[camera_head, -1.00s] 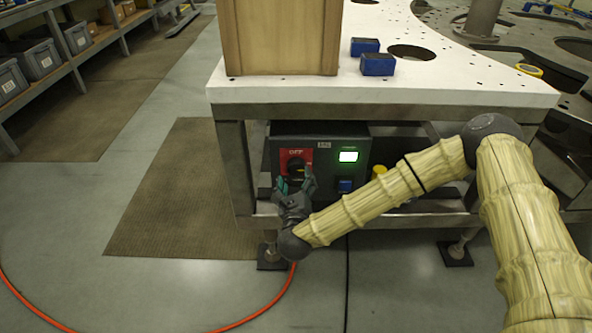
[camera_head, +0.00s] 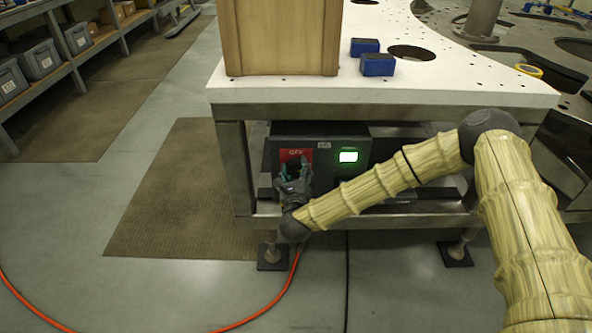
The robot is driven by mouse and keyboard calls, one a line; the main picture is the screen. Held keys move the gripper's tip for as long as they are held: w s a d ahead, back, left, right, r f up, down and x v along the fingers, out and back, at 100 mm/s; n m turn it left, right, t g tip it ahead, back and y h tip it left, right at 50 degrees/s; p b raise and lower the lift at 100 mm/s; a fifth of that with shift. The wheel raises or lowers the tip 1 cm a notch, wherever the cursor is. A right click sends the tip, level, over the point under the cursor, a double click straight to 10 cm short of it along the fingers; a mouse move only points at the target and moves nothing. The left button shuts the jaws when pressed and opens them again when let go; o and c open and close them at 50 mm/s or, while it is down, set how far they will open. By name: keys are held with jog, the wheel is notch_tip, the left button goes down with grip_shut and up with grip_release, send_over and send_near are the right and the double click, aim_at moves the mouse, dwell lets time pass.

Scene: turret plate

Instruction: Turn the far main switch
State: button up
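The main switch is on the front of a dark control box (camera_head: 330,142) under the white table top. Its red plate (camera_head: 308,155) carries a white OFF label at the top. The black knob at its centre is mostly hidden by my gripper, so I cannot tell its angle. My gripper (camera_head: 293,169) reaches up from below in front of the red plate. Its fingers are spread apart, one on each side of the knob; I cannot tell if they touch it.
My forearm covers the box's lower right. A wooden box (camera_head: 282,38) and blue blocks (camera_head: 377,65) stand on the white table top (camera_head: 450,92). An orange hose (camera_head: 262,312) lies on the floor.

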jog(key=shift+c, duration=0.8)
jog(key=shift+n, duration=0.3)
jog(key=n, duration=0.3)
jog(key=shift+n, duration=0.3)
jog(key=n+p, duration=0.1)
jog(key=n, duration=0.3)
jog(key=shift+a+r+n, duration=0.1)
jog(key=shift+n, duration=0.2)
jog(key=n+p, duration=0.1)
jog(key=n, duration=0.3)
jog(key=shift+n, duration=0.3)
jog(key=n+p, duration=0.1)
jog(key=n, duration=0.3)
jog(key=shift+n, duration=0.3)
